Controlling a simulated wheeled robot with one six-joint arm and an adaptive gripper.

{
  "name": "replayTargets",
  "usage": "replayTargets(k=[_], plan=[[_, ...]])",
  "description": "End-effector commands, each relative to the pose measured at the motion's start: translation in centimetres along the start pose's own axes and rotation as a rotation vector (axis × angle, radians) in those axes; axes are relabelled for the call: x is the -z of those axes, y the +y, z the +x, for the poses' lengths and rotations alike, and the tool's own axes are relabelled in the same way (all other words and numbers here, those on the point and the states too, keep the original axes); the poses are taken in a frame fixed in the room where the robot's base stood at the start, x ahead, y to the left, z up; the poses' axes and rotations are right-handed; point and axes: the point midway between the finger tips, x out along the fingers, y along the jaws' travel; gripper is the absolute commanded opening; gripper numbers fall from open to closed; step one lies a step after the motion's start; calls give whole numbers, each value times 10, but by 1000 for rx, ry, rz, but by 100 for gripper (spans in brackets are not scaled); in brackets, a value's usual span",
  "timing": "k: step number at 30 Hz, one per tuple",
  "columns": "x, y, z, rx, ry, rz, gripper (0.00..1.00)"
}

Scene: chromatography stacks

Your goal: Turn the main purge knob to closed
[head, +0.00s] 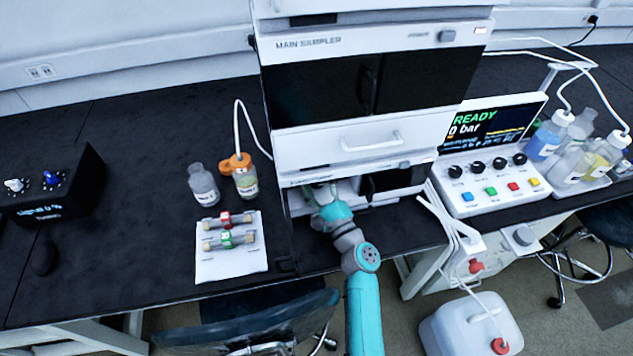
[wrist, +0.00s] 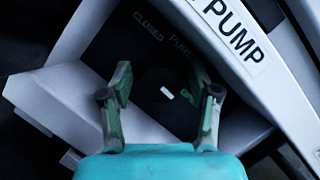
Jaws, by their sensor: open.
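The purge knob (wrist: 154,82) is a round black knob on a black panel in the wrist view. Its short white mark lies on the lower right of the knob, on the side of the green label (wrist: 187,101), which is partly hidden by a finger. The "CLOSED" label (wrist: 147,26) is above the knob. My gripper (wrist: 166,82) is open, with one finger on each side of the knob and a visible gap on both sides. In the head view my gripper (head: 322,196) reaches into the bottom module of the main stack, and the knob is hidden there.
The main sampler stack (head: 345,130) rises over my gripper. The pump housing's white frame (wrist: 225,35) borders the panel closely. A control console (head: 490,160) stands at right.

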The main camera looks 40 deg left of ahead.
Motion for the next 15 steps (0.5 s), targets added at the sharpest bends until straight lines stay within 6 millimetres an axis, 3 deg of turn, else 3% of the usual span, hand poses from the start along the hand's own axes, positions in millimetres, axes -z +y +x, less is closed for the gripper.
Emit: replayTargets(k=[5,12,15], plan=[[0,0,0,0,0,0,61],[0,0,0,0,0,0,1],[0,0,0,0,0,0,1]])
